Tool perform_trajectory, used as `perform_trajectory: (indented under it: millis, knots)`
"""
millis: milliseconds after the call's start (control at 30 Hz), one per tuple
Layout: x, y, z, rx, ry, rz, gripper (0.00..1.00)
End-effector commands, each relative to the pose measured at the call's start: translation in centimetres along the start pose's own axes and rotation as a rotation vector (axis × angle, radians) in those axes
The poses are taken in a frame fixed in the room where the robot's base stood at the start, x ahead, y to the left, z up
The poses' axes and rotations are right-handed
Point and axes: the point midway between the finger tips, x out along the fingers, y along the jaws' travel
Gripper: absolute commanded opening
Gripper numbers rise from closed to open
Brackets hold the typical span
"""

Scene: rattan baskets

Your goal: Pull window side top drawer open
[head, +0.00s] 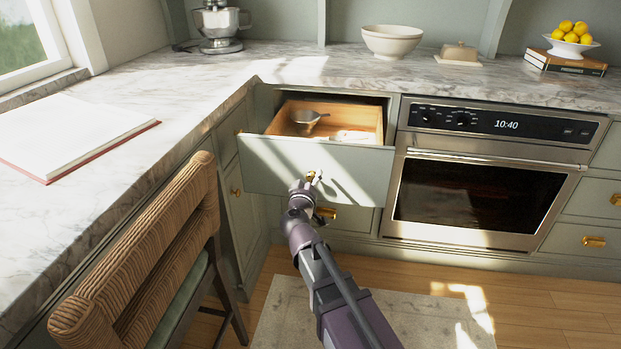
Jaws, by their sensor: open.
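The top drawer (260,160) left of the oven stands pulled out, with its pale green front facing me and its wooden inside (358,115) showing. A metal cup with a handle (305,120) and a small pale item (353,136) lie in it. A brass handle (312,176) is partly visible on the drawer front. My gripper (304,184) is open at that handle, in front of the drawer. The fingers are small and partly hidden, so I cannot tell whether they touch the handle. A window (22,48) is at the upper left.
A lower brass handle (326,213) shows beside my arm. The oven (480,190) is shut, to the right. A woven chair (130,260) stands at the left by the marble counter (100,190). A rug (420,320) lies on the open floor.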

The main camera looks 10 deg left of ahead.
Motion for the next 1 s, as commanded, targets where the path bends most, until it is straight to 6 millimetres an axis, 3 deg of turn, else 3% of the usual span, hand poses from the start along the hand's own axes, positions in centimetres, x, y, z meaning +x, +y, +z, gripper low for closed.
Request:
perform_trajectory:
  millis: [533,1000]
  knots:
    - [-6.2,0.1,0.1,0.000,0.000,0.000,0.79]
    - [-7.0,0.0,0.0,0.000,0.000,0.000,0.79]
